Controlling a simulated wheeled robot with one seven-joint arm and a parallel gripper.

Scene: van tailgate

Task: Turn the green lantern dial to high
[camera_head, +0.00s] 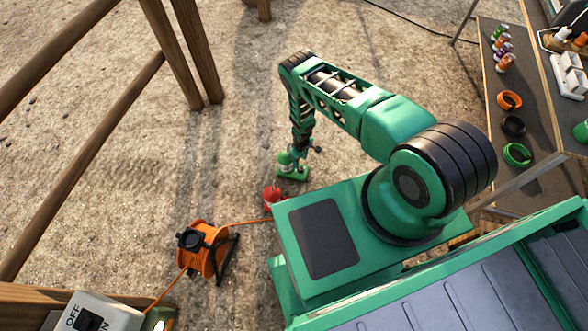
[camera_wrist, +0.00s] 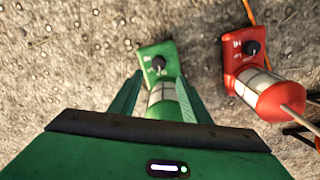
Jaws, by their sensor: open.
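The green lantern (camera_wrist: 163,92) stands on the gravel in the wrist view, its base plate toward the top. Its black dial (camera_wrist: 158,63) sits on that plate beside small white marks; its exact setting is too small to read. My gripper (camera_wrist: 160,77) is open, with one finger on each side of the lantern in the picture and nothing held. I cannot tell how far the fingertips are above the dial. In the head view the green lantern (camera_head: 293,174) is partly behind my wrist.
A red lantern (camera_wrist: 274,97) with a similar dial stands close to the right. An orange cable reel (camera_head: 203,250) is on the ground, its cable running near the red lantern (camera_head: 271,195). Wooden rails stand at left; a table (camera_head: 540,145) with rings and bottles stands at right.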

